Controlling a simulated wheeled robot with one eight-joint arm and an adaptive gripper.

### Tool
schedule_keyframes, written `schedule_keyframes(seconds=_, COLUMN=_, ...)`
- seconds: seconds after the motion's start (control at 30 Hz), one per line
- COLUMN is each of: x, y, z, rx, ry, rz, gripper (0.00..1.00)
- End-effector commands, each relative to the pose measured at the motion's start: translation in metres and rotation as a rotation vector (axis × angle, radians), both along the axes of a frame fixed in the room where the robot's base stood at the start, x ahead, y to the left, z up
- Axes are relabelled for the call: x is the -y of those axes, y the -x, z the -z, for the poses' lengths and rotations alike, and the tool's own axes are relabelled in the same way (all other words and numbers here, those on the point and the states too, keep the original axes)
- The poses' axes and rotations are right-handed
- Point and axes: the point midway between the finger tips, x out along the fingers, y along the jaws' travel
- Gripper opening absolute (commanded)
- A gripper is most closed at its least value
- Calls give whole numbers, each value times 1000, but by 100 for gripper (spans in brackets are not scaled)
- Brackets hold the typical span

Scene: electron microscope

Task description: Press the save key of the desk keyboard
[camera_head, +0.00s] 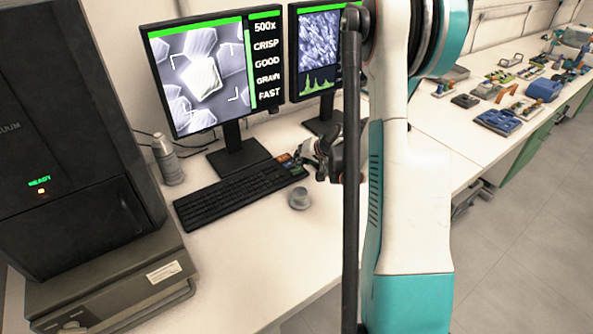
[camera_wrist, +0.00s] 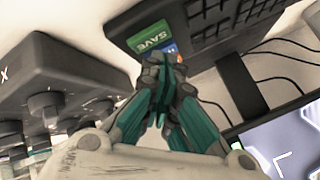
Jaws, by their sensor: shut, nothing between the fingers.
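The dark desk keyboard (camera_head: 235,195) lies on the white desk in front of the monitors, with coloured keys (camera_head: 287,160) at its right end. In the wrist view the keyboard (camera_wrist: 225,30) fills the top, and its green key marked SAVE (camera_wrist: 150,37) faces me beside a partly hidden blue key (camera_wrist: 171,50). My gripper (camera_head: 322,158) is at the keyboard's right end, low over the desk. In the wrist view my gripper (camera_wrist: 166,70) is shut and empty, its tips close to the SAVE and blue keys. I cannot tell whether they touch.
A grey round knob (camera_head: 299,199) sits on the desk in front of the keyboard. Two monitors (camera_head: 215,70) stand behind it, and a grey bottle (camera_head: 167,160) stands at left. The wrist view shows a dark box with knobs (camera_wrist: 60,75) at left. My arm hides the desk's right part.

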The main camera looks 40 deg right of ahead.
Motion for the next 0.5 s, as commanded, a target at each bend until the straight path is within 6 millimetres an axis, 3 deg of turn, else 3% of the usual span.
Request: schedule_keyframes(seconds=0.5, x=0, y=0, z=9, rx=0, ry=0, rz=0, gripper=0)
